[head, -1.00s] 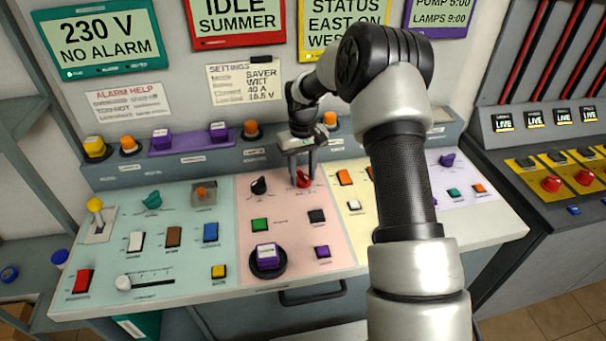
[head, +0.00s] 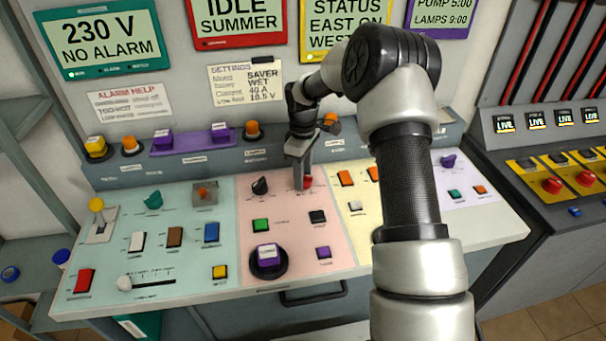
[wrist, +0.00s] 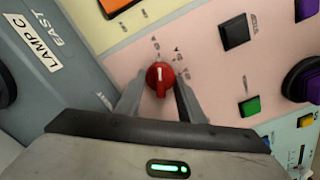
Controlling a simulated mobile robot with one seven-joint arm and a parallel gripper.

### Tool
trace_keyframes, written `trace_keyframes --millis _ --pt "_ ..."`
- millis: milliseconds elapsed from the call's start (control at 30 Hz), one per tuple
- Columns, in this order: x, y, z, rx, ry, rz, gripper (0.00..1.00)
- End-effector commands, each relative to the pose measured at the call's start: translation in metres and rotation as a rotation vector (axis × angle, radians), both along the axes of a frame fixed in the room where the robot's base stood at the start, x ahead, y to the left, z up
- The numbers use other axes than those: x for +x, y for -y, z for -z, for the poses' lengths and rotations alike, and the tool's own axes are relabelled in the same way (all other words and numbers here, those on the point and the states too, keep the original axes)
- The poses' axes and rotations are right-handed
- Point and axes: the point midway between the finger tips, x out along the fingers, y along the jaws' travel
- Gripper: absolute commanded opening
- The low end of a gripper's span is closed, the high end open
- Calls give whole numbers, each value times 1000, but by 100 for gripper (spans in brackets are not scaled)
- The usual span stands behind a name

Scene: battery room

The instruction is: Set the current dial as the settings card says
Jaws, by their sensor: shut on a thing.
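The red current dial (head: 308,182) sits near the back of the pink panel section. It also shows in the wrist view (wrist: 160,76), with a white pointer line and small scale marks around it that I cannot read. My gripper (head: 303,180) reaches down onto the dial, and its two fingers stand on either side of it in the wrist view (wrist: 158,88). The fingers are shut on it and partly cover it in the head view. The settings card (head: 246,83) on the wall reads SAVER, WET, 40 A and what looks like 10.5 V.
A black knob (head: 260,186) stands just left of the red dial. A green button (head: 261,225), a dark button (head: 318,217) and a purple button on a round black base (head: 267,257) lie in front. An orange switch (head: 345,178) is close on the right.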

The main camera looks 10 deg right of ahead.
Motion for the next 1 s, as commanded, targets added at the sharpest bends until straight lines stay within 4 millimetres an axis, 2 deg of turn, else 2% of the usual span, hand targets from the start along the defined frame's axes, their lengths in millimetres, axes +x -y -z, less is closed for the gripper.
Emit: trace_keyframes --millis 600,633,733,1000 --pt "1 0 -1 0 4 -45 13" --pt "1 0 -1 0 4 -45 37" --pt "1 0 -1 -1 3 -45 54" --pt "0 0 -1 0 1 -44 54"
